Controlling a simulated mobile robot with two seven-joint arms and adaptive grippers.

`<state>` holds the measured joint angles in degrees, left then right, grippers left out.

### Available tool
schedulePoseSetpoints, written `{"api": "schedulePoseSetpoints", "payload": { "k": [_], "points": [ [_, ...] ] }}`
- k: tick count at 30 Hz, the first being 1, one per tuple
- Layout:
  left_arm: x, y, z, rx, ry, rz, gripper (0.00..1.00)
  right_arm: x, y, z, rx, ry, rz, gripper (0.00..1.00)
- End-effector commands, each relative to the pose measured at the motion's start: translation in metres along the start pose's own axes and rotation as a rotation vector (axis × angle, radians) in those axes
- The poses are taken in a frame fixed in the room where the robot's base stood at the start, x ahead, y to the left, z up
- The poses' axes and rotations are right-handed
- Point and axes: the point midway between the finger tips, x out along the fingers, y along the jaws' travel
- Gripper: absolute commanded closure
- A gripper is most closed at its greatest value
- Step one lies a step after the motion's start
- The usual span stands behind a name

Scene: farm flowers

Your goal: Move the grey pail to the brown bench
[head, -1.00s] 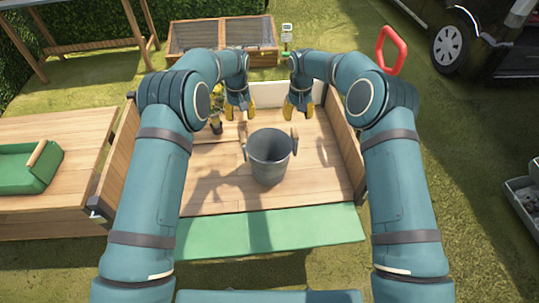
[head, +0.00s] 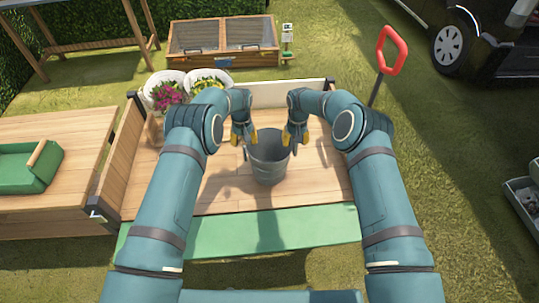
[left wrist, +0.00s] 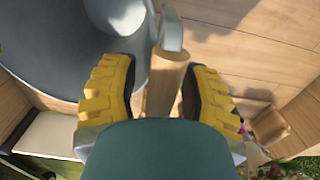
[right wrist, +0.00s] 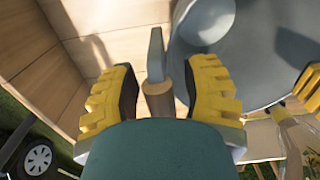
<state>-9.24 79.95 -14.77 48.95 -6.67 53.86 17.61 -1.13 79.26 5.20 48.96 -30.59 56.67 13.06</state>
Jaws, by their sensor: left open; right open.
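The grey pail (head: 269,160) stands upright on a wooden deck (head: 222,191) with low side walls. It has an upright wooden grip on each side. My left gripper (head: 244,136) is open at the pail's left side; in the left wrist view a wooden grip (left wrist: 164,85) lies between its fingers (left wrist: 155,90). My right gripper (head: 296,138) is open at the pail's right side; in the right wrist view the other grip (right wrist: 158,100) lies between its fingers (right wrist: 160,95). A brown wooden bench-like surface (head: 70,127) adjoins the deck at left.
A green carrier (head: 25,170) with a wooden handle sits on the left surface. Pots of pink flowers (head: 168,92) and yellow flowers (head: 208,82) stand at the deck's back left. A red-handled tool (head: 390,50) rises at back right. A green strip (head: 240,232) edges the front.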

Motion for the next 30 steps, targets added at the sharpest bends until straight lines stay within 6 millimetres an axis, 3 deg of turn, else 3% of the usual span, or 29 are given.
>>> {"api": "schedulePoseSetpoints", "payload": {
  "k": [11,12,15,16,30],
  "points": [
    [0.0040,-0.0002,0.0000,0.000,0.000,0.000,0.54,0.0039,0.0000,-0.0001,0.000,0.001,0.000,0.54],
    [0.0040,-0.0003,0.0000,0.000,0.000,0.000,0.58,0.0039,0.0001,-0.0001,0.000,0.000,0.000,0.58],
    [0.0039,-0.0003,0.0000,0.000,0.000,0.000,0.93,0.0039,0.0000,0.0000,0.000,0.000,0.000,0.93],
    [0.0039,-0.0002,0.0000,0.000,0.000,0.000,1.00,0.0039,0.0000,0.0000,0.000,0.000,0.000,1.00],
    [0.0041,-0.0002,0.0000,0.000,0.000,0.000,1.00,0.0041,0.0000,-0.0001,0.000,0.001,0.000,1.00]
  ]
}}
